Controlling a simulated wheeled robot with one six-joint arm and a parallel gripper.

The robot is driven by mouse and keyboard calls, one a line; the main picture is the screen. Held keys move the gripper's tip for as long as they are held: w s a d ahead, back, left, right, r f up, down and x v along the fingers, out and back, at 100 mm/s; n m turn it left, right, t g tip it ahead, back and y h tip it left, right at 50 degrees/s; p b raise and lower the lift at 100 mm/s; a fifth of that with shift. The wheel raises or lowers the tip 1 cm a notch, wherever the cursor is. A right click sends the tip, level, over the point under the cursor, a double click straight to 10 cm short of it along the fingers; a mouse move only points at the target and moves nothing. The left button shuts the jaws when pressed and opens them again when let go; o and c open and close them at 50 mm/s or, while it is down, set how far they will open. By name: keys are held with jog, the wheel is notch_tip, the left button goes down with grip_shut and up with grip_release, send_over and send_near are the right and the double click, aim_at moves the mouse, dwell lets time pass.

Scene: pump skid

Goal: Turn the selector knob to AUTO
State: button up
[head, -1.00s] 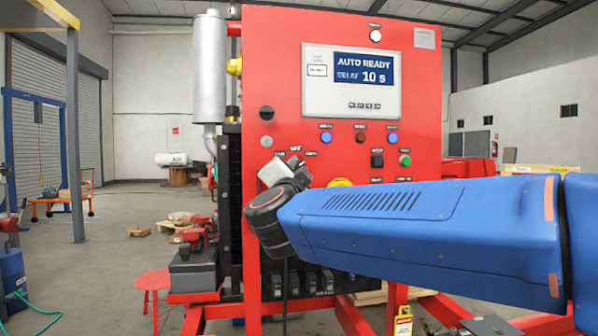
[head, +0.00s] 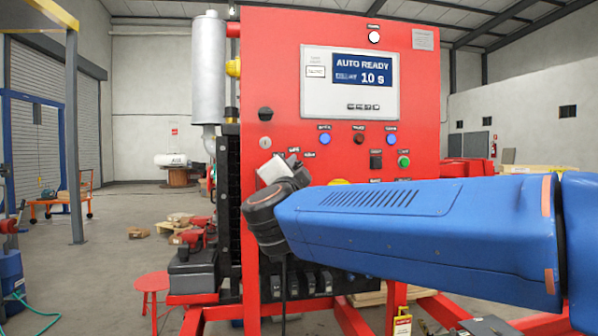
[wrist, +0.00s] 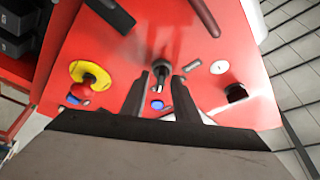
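The selector knob (wrist: 161,70) is a black knob on the red panel, seen near the middle of the wrist view. In the head view my wrist hides it; small position labels (head: 294,150) show just above. My gripper (wrist: 162,76) has two dark fingers, apart, one on each side of the knob's near end. I see a gap beside the knob and cannot tell whether either finger touches it. In the head view a silver part of my gripper (head: 275,170) shows against the panel. I cannot read which position the knob points to.
The red panel (head: 280,60) carries a screen (head: 350,82) reading AUTO READY and 10 s. A red mushroom button (wrist: 82,91) on a yellow base sits left of my fingers in the wrist view. A black knob (wrist: 235,92) and a pale round fitting (wrist: 219,67) are at right.

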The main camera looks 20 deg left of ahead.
jog(key=shift+s, duration=0.1)
jog(key=v, duration=1.7)
jog(key=w+d+f+n+g+y, duration=0.2)
jog(key=w+d+f+n+y, duration=0.15)
jog(key=d, duration=0.35)
jog(key=w+d+f+n+g+y, duration=0.2)
jog(key=w+d+n, duration=0.3)
jog(key=d, duration=0.2)
jog(key=d+f+n+g+h, duration=0.2)
jog(key=d+f+g, duration=0.1)
jog(key=d+f, duration=0.6)
jog(key=s+d+f+m+g+h, duration=0.1)
jog(key=s+d+f+g+h, duration=0.3)
jog(key=s+d+f, duration=0.7)
jog(key=s+d+f+m+g+h, duration=0.1)
jog(key=s+d+f+g+h, duration=0.3)
jog(key=s+d+f, duration=0.6)
jog(key=d+f, duration=0.5)
jog(key=d, duration=0.2)
jog(key=shift+s+d, duration=0.3)
jog(key=shift+s, duration=0.1)
jog(key=shift+f+m+h, duration=0.15)
jog(key=shift+m+h, duration=0.1)
